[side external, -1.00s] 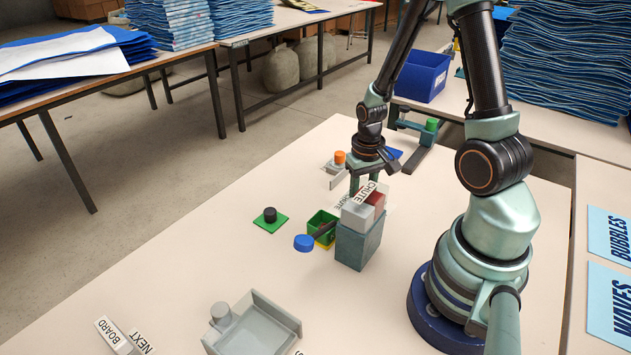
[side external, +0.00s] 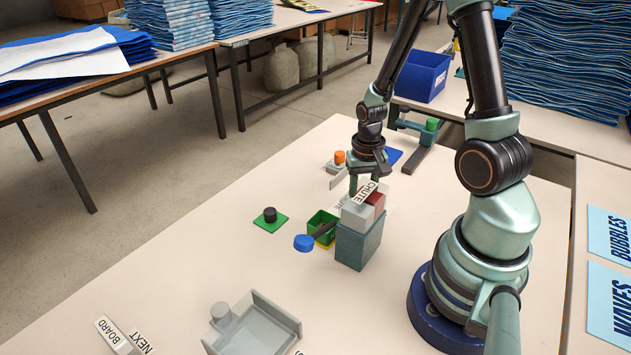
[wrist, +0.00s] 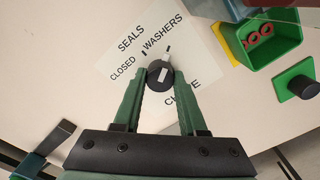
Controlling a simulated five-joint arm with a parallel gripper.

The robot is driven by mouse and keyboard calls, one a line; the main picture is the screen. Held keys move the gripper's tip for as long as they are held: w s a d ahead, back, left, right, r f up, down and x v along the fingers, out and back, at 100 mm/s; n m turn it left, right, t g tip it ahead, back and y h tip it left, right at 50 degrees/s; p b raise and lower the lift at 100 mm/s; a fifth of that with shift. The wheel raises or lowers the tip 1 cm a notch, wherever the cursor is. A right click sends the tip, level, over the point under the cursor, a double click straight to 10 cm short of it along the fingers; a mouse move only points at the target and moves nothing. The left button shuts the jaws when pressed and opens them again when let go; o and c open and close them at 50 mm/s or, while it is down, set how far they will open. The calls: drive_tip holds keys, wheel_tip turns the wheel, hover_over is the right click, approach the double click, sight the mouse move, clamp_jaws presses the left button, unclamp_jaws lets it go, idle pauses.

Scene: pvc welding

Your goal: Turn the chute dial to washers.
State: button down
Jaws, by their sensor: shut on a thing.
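The chute dial is a round black knob (wrist: 160,76) with a white bar on top, on a white label card (wrist: 199,52) in the wrist view. The card reads SEALS, CLOSED and WASHERS. A light pointer sticks out from the knob up and slightly right, its tip beside the WASHERS word (wrist: 163,33). My gripper (wrist: 160,78) is shut on the knob, one finger on each side. In the side view my gripper (side external: 367,183) points down behind the chute box (side external: 358,245), which hides the knob and fingertips.
A green bin (wrist: 262,40) with red rings stands near the card, beside a green plate with a black peg (wrist: 302,87). A grey tray (side external: 250,325) lies at the front of the table. The table's left part is largely clear.

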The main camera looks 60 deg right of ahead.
drive_tip(key=shift+c, duration=2.3)
unclamp_jaws()
wheel_tip(320, 180, up, 12)
drive_tip(key=w+a+r+n+t, duration=0.1)
drive_tip(key=a+r+n+t, duration=0.4)
drive_tip(key=a+r+n, duration=0.4)
drive_tip(key=a+r, duration=0.3)
drive_tip(key=a, duration=0.1)
drive_tip(key=shift+w+a+t, duration=0.25)
drive_tip(key=shift+t, duration=0.05)
